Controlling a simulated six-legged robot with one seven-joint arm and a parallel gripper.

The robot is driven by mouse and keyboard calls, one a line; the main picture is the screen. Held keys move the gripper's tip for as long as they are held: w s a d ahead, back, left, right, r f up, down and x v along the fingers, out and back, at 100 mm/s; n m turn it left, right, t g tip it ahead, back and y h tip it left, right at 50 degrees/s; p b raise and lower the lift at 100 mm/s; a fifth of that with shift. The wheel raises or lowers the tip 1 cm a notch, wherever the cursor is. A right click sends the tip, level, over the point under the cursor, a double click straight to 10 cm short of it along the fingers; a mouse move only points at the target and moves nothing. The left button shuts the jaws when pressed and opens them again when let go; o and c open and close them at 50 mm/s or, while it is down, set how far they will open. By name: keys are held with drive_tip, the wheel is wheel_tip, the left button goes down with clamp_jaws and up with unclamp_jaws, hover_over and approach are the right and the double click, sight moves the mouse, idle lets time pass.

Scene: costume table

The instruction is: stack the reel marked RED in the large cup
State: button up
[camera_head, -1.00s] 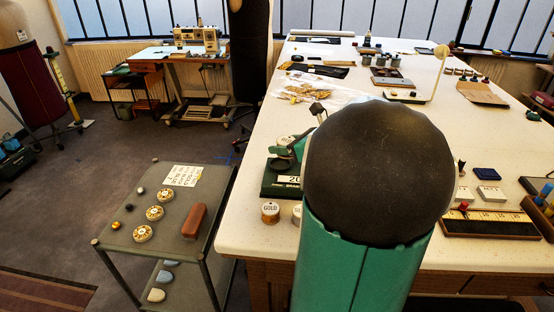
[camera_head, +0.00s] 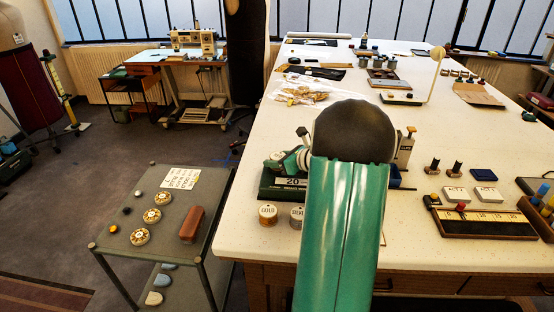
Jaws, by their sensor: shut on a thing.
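My own arm rises in front of the table, and its dark rounded joint covers the middle. My gripper's fingertips do not show. A small dark and silver piece (camera_head: 302,132) and green parts (camera_head: 298,159) stick out left of that joint; I cannot tell whether they belong to my wrist. A reel marked GOLD (camera_head: 268,214) stands near the table's front left edge, and a grey-topped reel (camera_head: 298,215) stands right of it, partly behind my arm. I cannot make out a reel marked RED or the large cup.
A dark green block marked 20 (camera_head: 283,188) sits behind the reels. Right of my arm are two dark spools (camera_head: 457,168), white ACT blocks (camera_head: 486,195) and a wooden ruler tray (camera_head: 487,225). A grey trolley (camera_head: 172,227) with round pieces and a brown block stands left, apart from the table (camera_head: 420,262).

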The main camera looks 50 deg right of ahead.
drive_tip(key=shift+f, duration=0.5)
drive_tip(key=o, duration=1)
drive_tip(key=shift+r, duration=0.1)
drive_tip(key=shift+r, duration=0.15)
drive_tip(key=v, duration=1.2)
drive_tip(key=shift+r, duration=0.3)
drive_tip(key=shift+s, duration=0.1)
